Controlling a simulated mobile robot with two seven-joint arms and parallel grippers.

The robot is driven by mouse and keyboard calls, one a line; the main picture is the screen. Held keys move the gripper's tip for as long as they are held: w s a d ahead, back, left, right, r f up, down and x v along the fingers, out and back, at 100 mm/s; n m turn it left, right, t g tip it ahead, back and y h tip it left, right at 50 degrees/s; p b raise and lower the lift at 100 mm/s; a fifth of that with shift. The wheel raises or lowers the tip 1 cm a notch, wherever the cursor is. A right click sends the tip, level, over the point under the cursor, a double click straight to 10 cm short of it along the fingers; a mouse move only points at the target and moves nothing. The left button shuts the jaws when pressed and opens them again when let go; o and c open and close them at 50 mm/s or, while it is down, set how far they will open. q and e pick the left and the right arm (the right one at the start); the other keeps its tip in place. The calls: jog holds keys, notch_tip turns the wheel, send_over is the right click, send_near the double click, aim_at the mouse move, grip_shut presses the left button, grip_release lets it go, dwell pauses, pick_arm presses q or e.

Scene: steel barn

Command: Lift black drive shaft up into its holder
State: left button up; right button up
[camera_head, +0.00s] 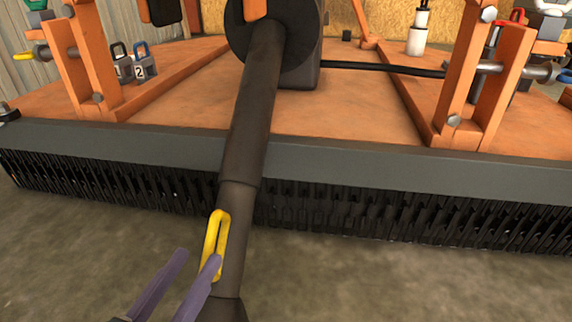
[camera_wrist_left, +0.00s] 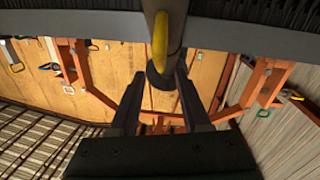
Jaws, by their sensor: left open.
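The black drive shaft (camera_head: 253,115) runs from a round dark guard at the top of the head view, over the grey front edge, down to the bottom. A yellow loop handle (camera_head: 211,243) sits on its left side near the lower end. My left gripper (camera_head: 198,257) is open beside the shaft, with one fingertip close to or overlapping the handle; contact cannot be told. In the left wrist view the yellow handle (camera_wrist_left: 160,38) and shaft (camera_wrist_left: 174,20) lie just beyond the open fingers. I cannot make out the shaft's holder clearly. My right gripper is not in view.
The orange machine deck (camera_head: 370,105) has a grey front bar (camera_head: 400,180) with black bristles below. Upright orange brackets stand left (camera_head: 85,60) and right (camera_head: 470,80), with pins through them. Numbered padlock-like blocks (camera_head: 140,66) sit at left. Concrete floor is clear in front.

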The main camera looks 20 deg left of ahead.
aim_at(207, 244)
pick_arm(q)
jog(key=w, duration=0.1)
jog(key=w+b, duration=0.1)
jog(key=w, duration=0.3)
jog(key=shift+w+a+b, duration=0.25)
jog(key=shift+a+b, duration=0.05)
jog(key=shift+b, duration=0.05)
jog(key=shift+s, duration=0.1)
jog(key=shift+c, duration=0.3)
grip_shut()
dwell(0.6)
